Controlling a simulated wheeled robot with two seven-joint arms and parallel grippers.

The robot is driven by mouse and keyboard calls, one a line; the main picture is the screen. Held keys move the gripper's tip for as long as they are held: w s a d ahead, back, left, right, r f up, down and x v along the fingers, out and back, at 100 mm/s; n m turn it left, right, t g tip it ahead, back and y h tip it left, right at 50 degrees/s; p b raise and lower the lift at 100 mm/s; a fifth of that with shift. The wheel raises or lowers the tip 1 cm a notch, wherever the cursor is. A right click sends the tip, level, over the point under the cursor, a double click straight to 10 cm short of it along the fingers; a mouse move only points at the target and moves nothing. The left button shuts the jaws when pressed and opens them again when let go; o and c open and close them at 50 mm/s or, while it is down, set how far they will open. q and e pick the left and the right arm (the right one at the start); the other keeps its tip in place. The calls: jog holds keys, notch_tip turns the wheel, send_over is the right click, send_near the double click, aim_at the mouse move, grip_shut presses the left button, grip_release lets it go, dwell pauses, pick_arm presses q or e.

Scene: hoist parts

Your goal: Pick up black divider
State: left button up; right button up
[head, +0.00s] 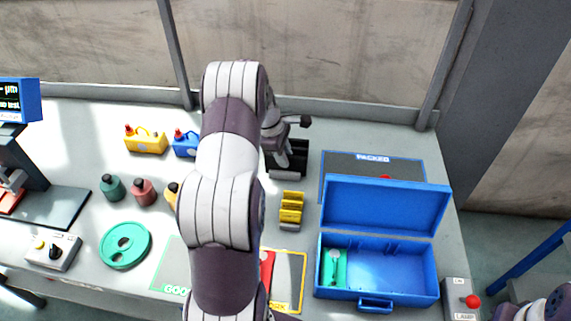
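A black slotted holder (298,158) with a grey front edge stands at the back of the bench; the black divider appears to be in it, but I cannot make out its outline against the dark slots. My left gripper (284,158) is down at this holder, pointing into it. Its fingertips are small and dark there, so I cannot tell whether they are open or shut on anything. My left arm covers the middle of the bench. My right gripper is out of view; only part of my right arm shows at the lower right corner.
A yellow slotted holder (291,207) stands in front of the black one. An open blue case (345,291) holding a green piece is at right, before the PACKED mat (340,162). Bottles, yellow and blue cans (146,143) and a green disc (110,259) are at left.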

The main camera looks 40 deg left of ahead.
pick_arm(q)
grip_shut()
